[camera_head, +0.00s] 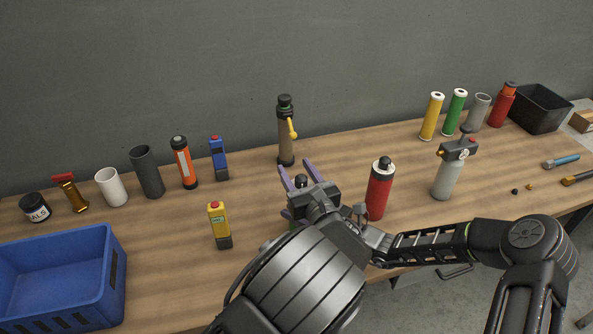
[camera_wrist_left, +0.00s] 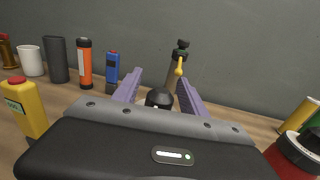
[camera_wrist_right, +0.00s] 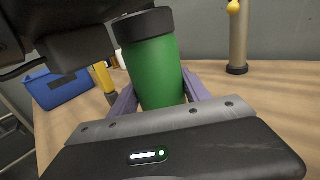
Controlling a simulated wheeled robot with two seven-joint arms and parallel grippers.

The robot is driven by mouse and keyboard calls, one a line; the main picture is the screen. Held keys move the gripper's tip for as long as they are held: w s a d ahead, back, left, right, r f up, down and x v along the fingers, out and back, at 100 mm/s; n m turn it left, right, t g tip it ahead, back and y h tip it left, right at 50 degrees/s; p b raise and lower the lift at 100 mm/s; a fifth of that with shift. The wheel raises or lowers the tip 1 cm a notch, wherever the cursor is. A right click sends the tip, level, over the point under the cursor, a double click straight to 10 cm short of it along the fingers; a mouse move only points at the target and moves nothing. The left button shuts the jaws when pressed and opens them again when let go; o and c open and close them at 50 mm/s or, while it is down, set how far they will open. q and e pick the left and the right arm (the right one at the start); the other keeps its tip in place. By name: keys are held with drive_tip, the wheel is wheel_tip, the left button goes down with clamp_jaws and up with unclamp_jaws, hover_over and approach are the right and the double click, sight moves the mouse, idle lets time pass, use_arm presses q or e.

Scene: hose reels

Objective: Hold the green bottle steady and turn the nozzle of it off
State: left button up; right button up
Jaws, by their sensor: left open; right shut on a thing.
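The green bottle (camera_wrist_right: 155,75) stands between the purple fingers of my right gripper (camera_wrist_right: 157,95), which is shut on its body in the right wrist view. Its black collar (camera_wrist_right: 144,25) shows above. In the head view the bottle is mostly hidden behind my left arm. My left gripper (camera_head: 296,172) is open over the bottle's top. In the left wrist view a black rounded nozzle (camera_wrist_left: 159,98) sits between the open fingers of the left gripper (camera_wrist_left: 160,76), with a gap on each side. I cannot tell the nozzle's turn position.
A red bottle (camera_head: 379,190) stands just right of my left gripper. A brown cylinder with a yellow lever (camera_head: 286,140) stands behind. A yellow device (camera_head: 219,225) and a blue crate (camera_head: 112,285) are to the left. A grey spray bottle (camera_head: 446,178) is to the right.

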use_arm(q)
drive_tip(key=shift+c, duration=0.5)
clamp_jaws()
